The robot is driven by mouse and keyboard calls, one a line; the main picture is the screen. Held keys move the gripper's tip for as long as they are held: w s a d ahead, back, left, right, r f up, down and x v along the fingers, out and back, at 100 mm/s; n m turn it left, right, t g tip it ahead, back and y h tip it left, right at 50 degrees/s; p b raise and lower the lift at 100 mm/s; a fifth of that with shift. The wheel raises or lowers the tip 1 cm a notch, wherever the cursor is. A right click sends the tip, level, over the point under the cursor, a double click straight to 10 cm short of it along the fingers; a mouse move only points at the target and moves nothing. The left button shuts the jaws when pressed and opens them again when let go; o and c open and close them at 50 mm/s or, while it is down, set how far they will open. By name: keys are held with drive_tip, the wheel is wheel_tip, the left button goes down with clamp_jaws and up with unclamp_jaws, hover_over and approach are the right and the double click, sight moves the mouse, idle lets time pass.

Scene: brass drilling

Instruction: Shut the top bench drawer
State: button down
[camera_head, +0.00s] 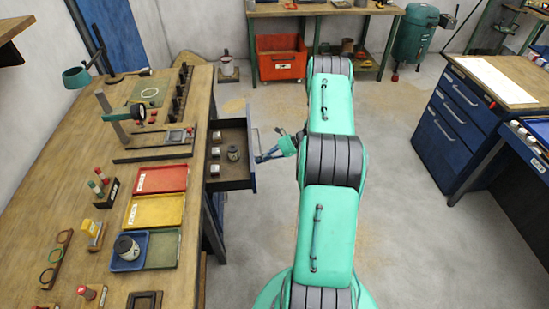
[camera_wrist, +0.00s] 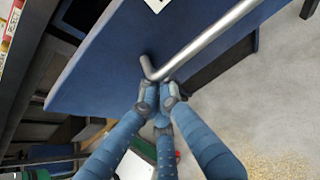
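The top bench drawer (camera_head: 233,180) sticks out from the right side of the wooden workbench in the head view, open, with several small jars inside. Its blue front (camera_wrist: 110,60) and metal bar handle (camera_wrist: 210,38) fill the upper part of the wrist view. My gripper (camera_head: 259,159) is just outside the drawer front. In the wrist view my gripper (camera_wrist: 159,90) has its blue fingers drawn close together, tips at the near end of the handle. I see nothing held between them. Whether the tips touch the handle or front cannot be told.
The workbench top (camera_head: 60,180) carries a red tray (camera_head: 162,179), a yellow tray (camera_head: 154,211) and a drill stand (camera_head: 112,118). A red crate (camera_head: 281,62) stands under the back table. A blue drawer cabinet (camera_head: 455,115) stands at the right.

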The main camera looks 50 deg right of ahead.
sight(216, 166)
drive_tip(key=w+a, duration=1.5)
drive_tip(key=shift+w+a, duration=0.1)
drive_tip(key=shift+w, duration=0.05)
drive_tip(key=shift+r, duration=0.1)
drive_tip(key=s+d, duration=0.3)
drive_tip(key=shift+s+d+r, duration=0.1)
drive_tip(key=shift+s+d, duration=0.1)
drive_tip(key=shift+d, duration=0.05)
drive_tip(key=p+v, duration=0.2)
drive_tip(key=v, duration=0.7)
drive_tip(key=shift+s, duration=0.15)
drive_tip(key=shift+r, duration=0.1)
